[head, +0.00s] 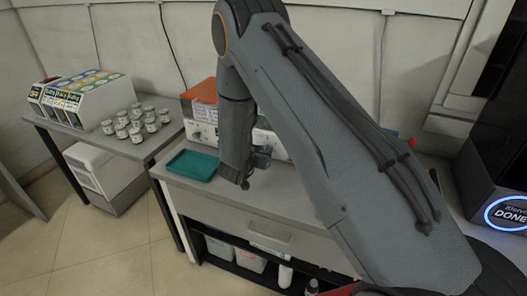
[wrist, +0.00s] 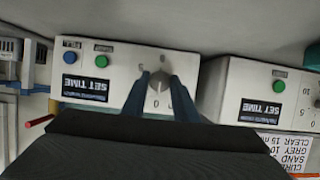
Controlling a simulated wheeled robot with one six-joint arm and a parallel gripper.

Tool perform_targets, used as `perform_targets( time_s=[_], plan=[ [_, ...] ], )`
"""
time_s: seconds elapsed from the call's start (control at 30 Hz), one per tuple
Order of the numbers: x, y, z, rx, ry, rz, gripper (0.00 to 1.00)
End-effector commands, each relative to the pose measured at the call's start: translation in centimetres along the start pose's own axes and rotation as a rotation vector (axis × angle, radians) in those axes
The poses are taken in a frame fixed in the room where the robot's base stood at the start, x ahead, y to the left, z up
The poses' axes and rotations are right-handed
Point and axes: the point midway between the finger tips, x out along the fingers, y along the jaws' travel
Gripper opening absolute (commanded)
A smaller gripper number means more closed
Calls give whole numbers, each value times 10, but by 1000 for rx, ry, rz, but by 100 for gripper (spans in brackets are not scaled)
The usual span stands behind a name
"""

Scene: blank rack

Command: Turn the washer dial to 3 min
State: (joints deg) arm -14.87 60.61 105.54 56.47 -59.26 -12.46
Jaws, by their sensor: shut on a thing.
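The washer dial (wrist: 158,82) is a small grey knob on a white front panel (wrist: 120,62) in the wrist view. My gripper (wrist: 155,92) has its two blue fingers on either side of the dial, shut on it. Numbers ring the dial, partly hidden by the fingers; I cannot tell its exact setting. The panel's dark display reads SET TIME, upside down, near a green and a blue button. In the head view my gripper (head: 262,158) is at the front of a white machine (head: 273,142), partly hidden behind my arm; the dial is hidden there.
A second white machine (wrist: 230,80) with a similar display stands right beside it in the wrist view. In the head view, a teal tray (head: 192,164) lies left of my gripper on the bench (head: 275,200). Several small jars (head: 135,123) stand on the left table.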

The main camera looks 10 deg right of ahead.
Motion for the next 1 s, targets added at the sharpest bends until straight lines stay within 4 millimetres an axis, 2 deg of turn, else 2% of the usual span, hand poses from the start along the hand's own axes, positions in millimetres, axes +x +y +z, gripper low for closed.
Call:
perform_targets(
  time_s=[0.37,1.0],
  plan=[
    [1,2,0,86,0,-34,4],
    [3,5,3,605,2,-251,4]
  ],
)
